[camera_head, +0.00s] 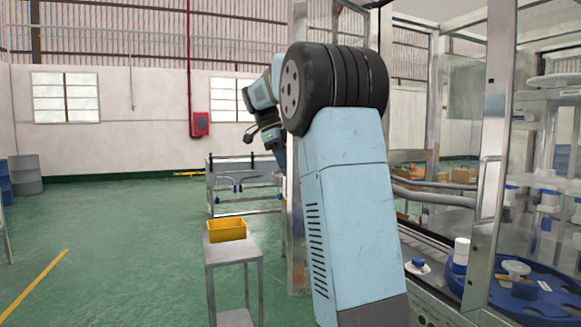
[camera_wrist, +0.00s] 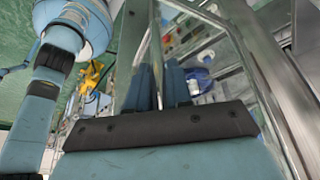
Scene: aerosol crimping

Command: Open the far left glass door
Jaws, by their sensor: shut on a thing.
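In the wrist view, my gripper (camera_wrist: 160,68) has its two dark blue fingers close together on a narrow metal upright at the edge of a glass door (camera_wrist: 130,55). The exact grip point is partly hidden by the fingers and the black bar of the gripper. In the head view, my arm covers the middle of the picture and my fingers cannot be made out. A narrow upright metal strip (camera_head: 296,235) shows just left of my arm; I cannot tell for sure whether it is this door's edge.
The machine's thick metal post (camera_head: 487,150) stands at the right, with a blue round plate (camera_head: 540,305) and white parts behind glass. A small metal stand with a yellow bin (camera_head: 227,229) is left of my arm.

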